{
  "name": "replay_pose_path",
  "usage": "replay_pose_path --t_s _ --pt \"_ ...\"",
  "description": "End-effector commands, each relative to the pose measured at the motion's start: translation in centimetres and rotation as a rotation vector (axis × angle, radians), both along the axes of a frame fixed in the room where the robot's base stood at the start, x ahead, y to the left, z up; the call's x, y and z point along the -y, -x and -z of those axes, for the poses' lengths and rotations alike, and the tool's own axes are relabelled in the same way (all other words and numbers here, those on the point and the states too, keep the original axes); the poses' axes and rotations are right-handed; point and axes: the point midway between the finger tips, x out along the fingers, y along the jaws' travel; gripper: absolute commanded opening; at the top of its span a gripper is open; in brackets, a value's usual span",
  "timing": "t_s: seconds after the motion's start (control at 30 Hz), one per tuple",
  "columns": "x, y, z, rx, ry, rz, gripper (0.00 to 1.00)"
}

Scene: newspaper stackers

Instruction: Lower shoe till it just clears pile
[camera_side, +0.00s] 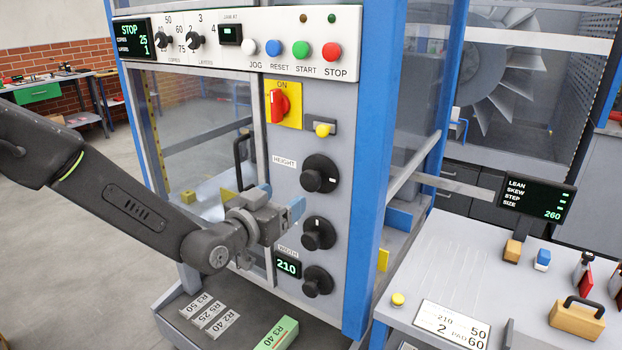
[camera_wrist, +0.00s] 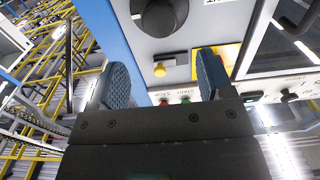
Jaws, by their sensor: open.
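A black round knob (camera_side: 319,173) sits beside the HEIGHT label (camera_side: 284,162) on the grey panel. A second knob (camera_side: 318,234) and a third knob (camera_side: 317,281) sit below it. My gripper (camera_side: 281,201) is open and empty, in front of the panel to the left of these knobs. In the wrist view my gripper (camera_wrist: 163,82) has its fingers apart, with the yellow button (camera_wrist: 160,70) seen between them. The upper knob in that view (camera_wrist: 160,18) lies beyond the fingertips. I cannot make out the shoe or the pile behind the glass.
A green display (camera_side: 287,266) reads 210. The top strip (camera_side: 245,45) has JOG, RESET, START and STOP buttons, and its screen (camera_side: 133,37) reads STOP. A red switch (camera_side: 279,105) sits on a yellow plate. A blue post (camera_side: 377,180) stands right of the knobs. A bench (camera_side: 455,262) is further right.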

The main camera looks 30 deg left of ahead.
Motion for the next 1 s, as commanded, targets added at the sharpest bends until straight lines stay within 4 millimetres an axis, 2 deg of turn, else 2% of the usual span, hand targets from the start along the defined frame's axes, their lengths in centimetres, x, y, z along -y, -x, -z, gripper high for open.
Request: replay_pose_path --t_s 0.03,0.3,0.5,0.7,1.0 --pt "-0.1 -1.2 0.1 -0.001 0.001 -0.002 0.73" --pt "-0.1 -6.6 0.0 0.0 0.001 -0.001 0.73" --pt "0.0 -9.4 0.0 -0.001 0.001 0.0 0.73" --pt "0.0 -10.6 0.0 -0.002 0.0 0.0 0.73" --pt "0.0 -10.7 0.0 -0.002 0.0 0.0 0.73"
